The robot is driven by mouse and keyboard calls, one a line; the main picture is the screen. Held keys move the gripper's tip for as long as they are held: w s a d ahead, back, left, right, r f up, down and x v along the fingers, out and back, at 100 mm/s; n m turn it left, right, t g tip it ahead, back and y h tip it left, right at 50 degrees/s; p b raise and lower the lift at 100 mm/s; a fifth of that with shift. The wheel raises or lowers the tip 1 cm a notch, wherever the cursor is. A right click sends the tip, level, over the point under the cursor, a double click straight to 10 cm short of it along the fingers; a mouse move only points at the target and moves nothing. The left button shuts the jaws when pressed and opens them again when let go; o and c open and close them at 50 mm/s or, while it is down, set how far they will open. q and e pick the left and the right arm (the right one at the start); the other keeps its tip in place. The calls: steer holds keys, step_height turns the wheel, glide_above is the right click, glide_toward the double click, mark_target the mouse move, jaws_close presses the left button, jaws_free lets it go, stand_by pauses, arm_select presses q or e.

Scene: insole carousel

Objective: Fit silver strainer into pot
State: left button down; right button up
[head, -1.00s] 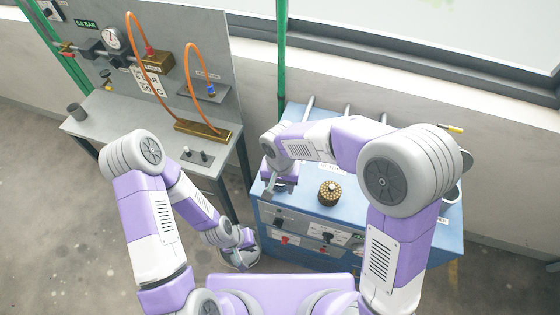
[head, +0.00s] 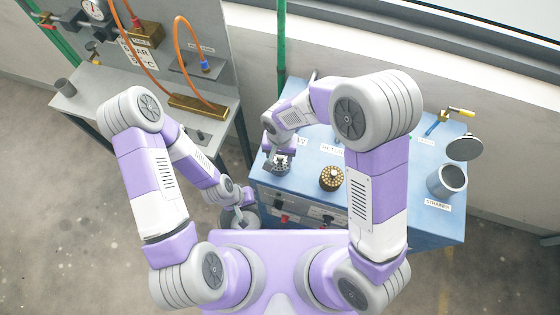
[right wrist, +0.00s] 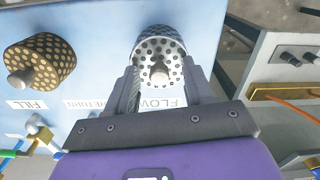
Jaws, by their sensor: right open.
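The silver strainer (head: 281,165) is a perforated grey cylinder with a knob, standing at the left of the blue bench top. In the right wrist view the strainer (right wrist: 161,50) is upright, its knob between the fingers of my right gripper (right wrist: 160,88). That gripper is open, and it shows over the strainer in the head view (head: 277,154). The pot (head: 447,181) is an open grey cylinder at the bench's right, by a STRAINER label, with its round lid (head: 464,149) raised beside it. My left gripper (head: 243,212) hangs low left of the bench; its fingers are unclear.
A brass perforated strainer (head: 331,178) stands right of the silver one. A blue-and-yellow valve handle (head: 450,116) is behind the pot. A grey bench (head: 215,128) with orange hoses (head: 178,40) stands to the left. My right forearm crosses above the blue bench.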

jaws_close()
stand_by(0.3)
steer(key=shift+r, duration=0.1)
